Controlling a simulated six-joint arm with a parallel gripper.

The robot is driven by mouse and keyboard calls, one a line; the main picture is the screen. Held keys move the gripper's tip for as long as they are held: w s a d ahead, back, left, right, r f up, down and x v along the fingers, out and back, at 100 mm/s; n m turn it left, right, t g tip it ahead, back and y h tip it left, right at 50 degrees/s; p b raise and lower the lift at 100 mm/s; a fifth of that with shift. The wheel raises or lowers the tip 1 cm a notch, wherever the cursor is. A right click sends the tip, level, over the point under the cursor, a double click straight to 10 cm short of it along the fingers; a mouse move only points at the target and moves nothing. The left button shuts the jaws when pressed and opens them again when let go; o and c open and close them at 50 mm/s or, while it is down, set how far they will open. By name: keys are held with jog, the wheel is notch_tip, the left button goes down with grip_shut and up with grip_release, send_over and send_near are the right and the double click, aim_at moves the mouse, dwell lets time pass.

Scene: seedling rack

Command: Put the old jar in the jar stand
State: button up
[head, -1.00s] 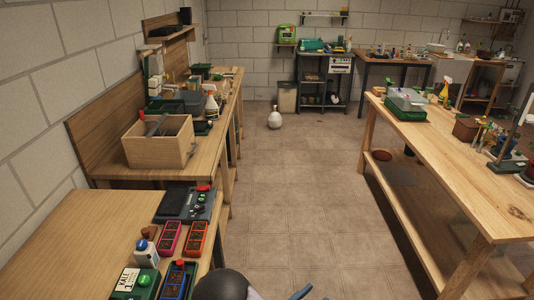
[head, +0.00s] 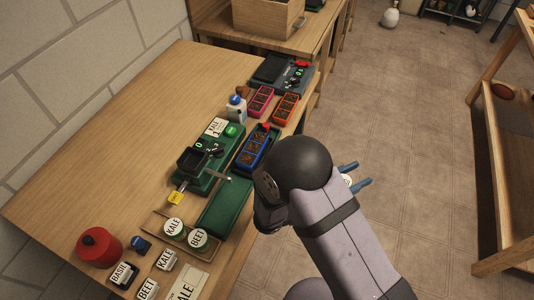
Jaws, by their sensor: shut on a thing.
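My gripper (head: 357,180) has blue fingers and is out over the floor, to the right of the bench. It is shut on a small jar with a white top (head: 347,180); my arm hides most of it, so its label cannot be read. A low wooden stand (head: 158,222) lies near the front of the bench, left of my arm. Two round-lidded jars stand in it, one marked KALE (head: 174,228) and one marked BEET (head: 198,239). My gripper is well apart from the stand.
A green device (head: 207,170) with a dark pan, a long green tray (head: 224,205) and blue, orange and pink seedling trays lie behind the stand. A red canister (head: 99,247) and label cards are in front. The bench's left side is bare.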

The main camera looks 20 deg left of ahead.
jog(key=s+a+r+n+t+y+b, duration=0.15)
jog(key=a+r+n+y, duration=0.45)
jog(key=a+r+y, duration=0.7)
jog(key=s+a+r+n+t+y+b, duration=0.1)
jog(key=s+a+r+n+y+b, duration=0.15)
jog(key=a+r+n+y, duration=1.05)
jog(key=s+a+f+g, duration=0.3)
jog(key=s+a, duration=0.1)
jog(key=a, duration=0.3)
jog(key=s+a+f+g, duration=0.3)
jog(key=s+a+f, duration=0.1)
jog(key=a, duration=0.4)
jog(key=shift+s+a+y, duration=0.25)
jog(key=shift+a+y, duration=0.05)
jog(key=shift+f, duration=0.1)
jog(key=shift+f, duration=4.75)
